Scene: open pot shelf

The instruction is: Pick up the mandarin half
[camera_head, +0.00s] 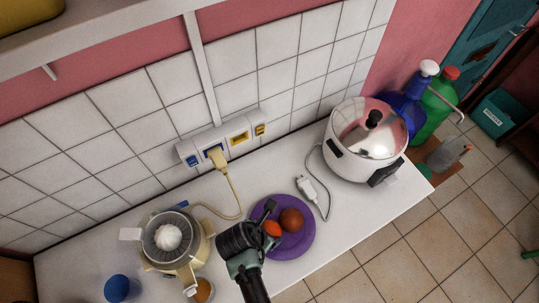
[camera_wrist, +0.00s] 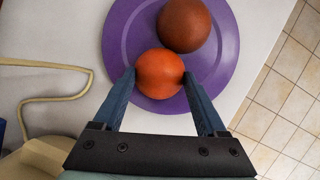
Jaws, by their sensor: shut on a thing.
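The mandarin half (camera_wrist: 160,70) shows as a rounded orange piece in the wrist view, over the near part of a purple plate (camera_wrist: 118,35). My gripper (camera_wrist: 158,77) is shut on it, with one blue finger at its left side and one at its right. In the head view the mandarin half (camera_head: 272,229) is a small orange patch beside my dark gripper, which partly covers it. The plate (camera_head: 304,240) lies on the white counter. I cannot tell whether the fruit touches the plate.
A brown-orange ball (camera_wrist: 184,25) sits on the plate just beyond the mandarin half. A juicer (camera_head: 190,262) stands left of my arm, with an orange piece (camera_head: 204,290) near it. A lidded pot (camera_head: 365,150) stands right. A white plug (camera_head: 308,188) with cord lies behind the plate.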

